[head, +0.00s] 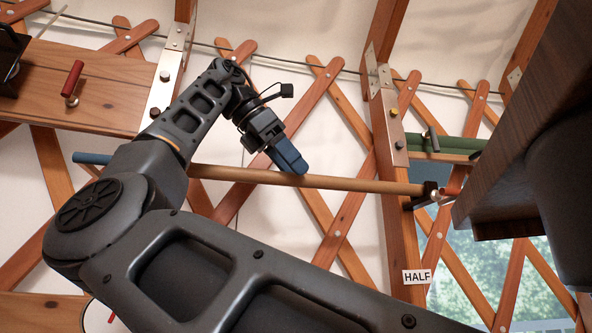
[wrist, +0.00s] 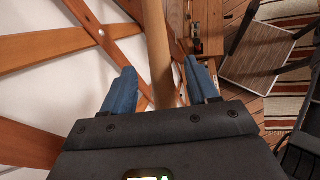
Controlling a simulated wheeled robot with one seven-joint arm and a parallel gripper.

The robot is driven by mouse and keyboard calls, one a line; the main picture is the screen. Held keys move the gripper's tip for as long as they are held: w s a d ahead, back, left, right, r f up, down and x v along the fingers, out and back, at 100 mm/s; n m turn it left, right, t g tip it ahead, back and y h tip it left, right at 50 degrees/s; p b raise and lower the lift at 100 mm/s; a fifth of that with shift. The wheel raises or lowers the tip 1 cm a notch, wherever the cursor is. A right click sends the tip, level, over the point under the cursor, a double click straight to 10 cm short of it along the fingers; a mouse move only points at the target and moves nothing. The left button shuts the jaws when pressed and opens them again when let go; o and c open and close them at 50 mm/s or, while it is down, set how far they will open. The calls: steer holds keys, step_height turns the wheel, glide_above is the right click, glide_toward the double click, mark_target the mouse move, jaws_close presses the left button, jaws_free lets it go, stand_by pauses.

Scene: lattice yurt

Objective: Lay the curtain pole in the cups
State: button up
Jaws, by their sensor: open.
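The curtain pole (head: 350,184) is a long tan wooden rod running across the lattice wall, with a blue left end and a red right end. Near its right end it meets a black cup bracket (head: 425,196) on the wooden post; I cannot tell whether it is fully seated. My arm hides part of the pole's left side, and no left cup shows. My gripper (head: 290,164) has its blue fingers at the pole's middle. In the wrist view the pole (wrist: 157,60) runs between the two spread fingers (wrist: 160,85), with gaps on both sides.
A dark wooden block (head: 510,140) juts in at the right. A wooden board (head: 80,85) with a red-handled peg is at upper left. A HALF label (head: 417,277) is on the post. The wrist view shows a small table (wrist: 268,55).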

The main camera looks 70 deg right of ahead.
steer(key=p+v, duration=0.1)
steer(key=v, duration=0.5)
stand_by(0.6)
